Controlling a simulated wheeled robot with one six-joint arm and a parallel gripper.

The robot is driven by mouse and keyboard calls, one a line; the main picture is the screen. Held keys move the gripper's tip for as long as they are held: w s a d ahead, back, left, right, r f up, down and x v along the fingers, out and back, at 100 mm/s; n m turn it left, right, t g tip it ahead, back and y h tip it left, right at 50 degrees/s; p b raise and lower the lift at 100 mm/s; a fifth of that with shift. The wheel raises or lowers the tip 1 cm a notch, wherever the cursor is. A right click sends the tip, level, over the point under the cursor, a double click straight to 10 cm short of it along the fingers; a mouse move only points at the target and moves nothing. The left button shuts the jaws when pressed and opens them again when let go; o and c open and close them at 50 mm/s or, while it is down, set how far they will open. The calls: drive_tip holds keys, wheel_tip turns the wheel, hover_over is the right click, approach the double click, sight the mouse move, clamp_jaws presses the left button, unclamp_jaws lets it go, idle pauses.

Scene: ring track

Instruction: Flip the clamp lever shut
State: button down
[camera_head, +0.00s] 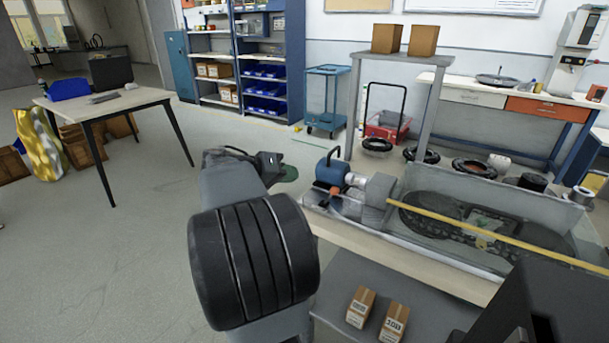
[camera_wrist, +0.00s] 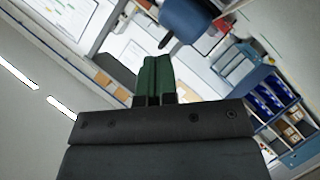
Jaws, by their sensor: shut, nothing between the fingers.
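The clamp lever cannot be made out for certain. A small orange part (camera_head: 337,191) sits beside the blue motor (camera_head: 331,169) at the left end of the ring track unit (camera_head: 420,251) and may belong to the clamp. My gripper (camera_head: 287,173) is in the air to the left of the motor, its green fingers pointing right and apart from it. In the wrist view the green fingers (camera_wrist: 157,78) are together and empty. The blue motor (camera_wrist: 187,18) shows beyond their tips at the top, with its dark handle beside it.
The track unit stands on a bench with clear side walls (camera_head: 430,265). A yellow bar (camera_head: 480,228) crosses above it. Two small boxes (camera_head: 360,307) lie on the lower shelf. A grey frame (camera_head: 354,108) carrying two cartons stands behind.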

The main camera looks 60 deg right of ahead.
drive_tip(key=shift+v, duration=1.2)
drive_tip(key=w+a+f+n+t+y+p, duration=0.3)
drive_tip(key=a+f+n+t+y+p, duration=0.3)
drive_tip(key=a, duration=0.5)
drive_tip(key=a+r+n+t+y+p, duration=0.1)
drive_tip(key=a+r+n+y+p, duration=0.1)
drive_tip(key=a, duration=0.6)
drive_tip(key=a+r+n+t+y+p, duration=0.2)
drive_tip(key=a+r+p, duration=0.3)
drive_tip(key=a, duration=0.3)
drive_tip(key=a+r+n+t+y+p, duration=0.1)
drive_tip(key=a+r+n+p, duration=0.2)
drive_tip(key=a+p, duration=0.3)
drive_tip(key=shift+s+a+r+n+t+y, duration=0.15)
drive_tip(key=shift+a+r+n+t+y, duration=0.25)
drive_tip(key=shift+a, duration=0.75)
drive_tip(key=shift+d, duration=0.1)
